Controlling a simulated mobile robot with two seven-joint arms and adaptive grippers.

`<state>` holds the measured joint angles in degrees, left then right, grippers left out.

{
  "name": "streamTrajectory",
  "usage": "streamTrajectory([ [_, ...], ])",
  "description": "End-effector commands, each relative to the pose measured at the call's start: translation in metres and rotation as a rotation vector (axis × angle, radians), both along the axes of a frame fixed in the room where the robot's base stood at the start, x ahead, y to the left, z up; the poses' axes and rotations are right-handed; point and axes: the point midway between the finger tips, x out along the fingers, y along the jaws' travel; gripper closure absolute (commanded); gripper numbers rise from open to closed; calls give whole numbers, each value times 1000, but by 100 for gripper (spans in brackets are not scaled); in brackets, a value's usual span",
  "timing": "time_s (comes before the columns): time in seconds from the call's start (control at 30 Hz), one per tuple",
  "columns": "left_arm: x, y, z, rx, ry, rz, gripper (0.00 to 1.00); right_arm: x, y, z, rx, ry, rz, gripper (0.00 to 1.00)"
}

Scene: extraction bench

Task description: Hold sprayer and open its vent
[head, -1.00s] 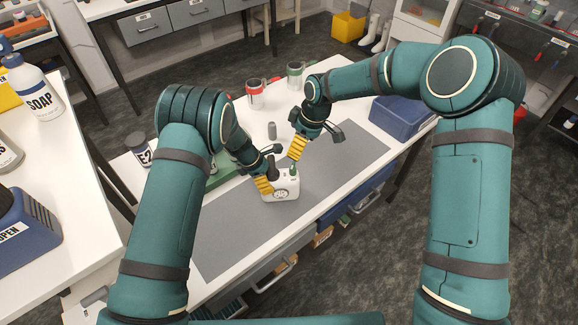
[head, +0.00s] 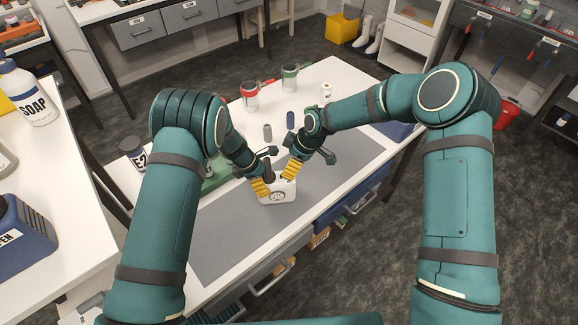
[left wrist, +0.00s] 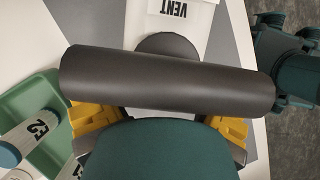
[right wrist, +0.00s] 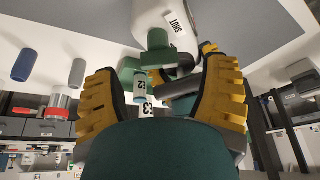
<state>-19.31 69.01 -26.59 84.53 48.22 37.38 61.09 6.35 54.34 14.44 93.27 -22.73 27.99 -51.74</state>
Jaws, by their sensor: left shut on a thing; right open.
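The white sprayer (head: 279,196) stands on the grey mat of the bench. Its dark handle bar (left wrist: 165,78) lies between the yellow fingers of my left gripper (head: 261,187), which is shut on it. A label reading VENT (left wrist: 180,8) shows on the white body in the left wrist view.
A green tray (left wrist: 30,108) with labelled bottles lies left of the sprayer. The grey mat (head: 225,235) is bare toward the front.

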Motion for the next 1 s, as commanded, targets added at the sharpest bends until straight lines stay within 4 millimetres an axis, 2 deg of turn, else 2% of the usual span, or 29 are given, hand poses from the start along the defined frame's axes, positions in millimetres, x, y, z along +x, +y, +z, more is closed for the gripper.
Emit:
streamTrajectory([
  [0.2, 0, 0, 0, 0, 0, 0, 70, 3, 7, -19, 0, -1, 0, 27],
  [0.53, 0, 0, 0, 0, -1, 0, 70, 3, 8, -21, -1, -1, 0, 27],
  [0.57, 0, 0, 0, 0, -1, 0, 70, 3, 8, -21, -1, -1, 0, 29],
  [0.7, 0, 0, 0, 0, -1, 0, 70, 3, 8, -21, -1, 0, 0, 78],
  [0.73, 0, 0, 0, 0, -1, 0, 70, 3, 8, -21, -1, 0, 0, 89],
  [0.77, 0, 0, 0, 0, -1, 0, 70, 3, 8, -21, -1, 0, 0, 95],
  [1.0, 0, 0, 0, 0, 0, 0, 70, 3, 8, -21, 0, 0, -2, 96],
])
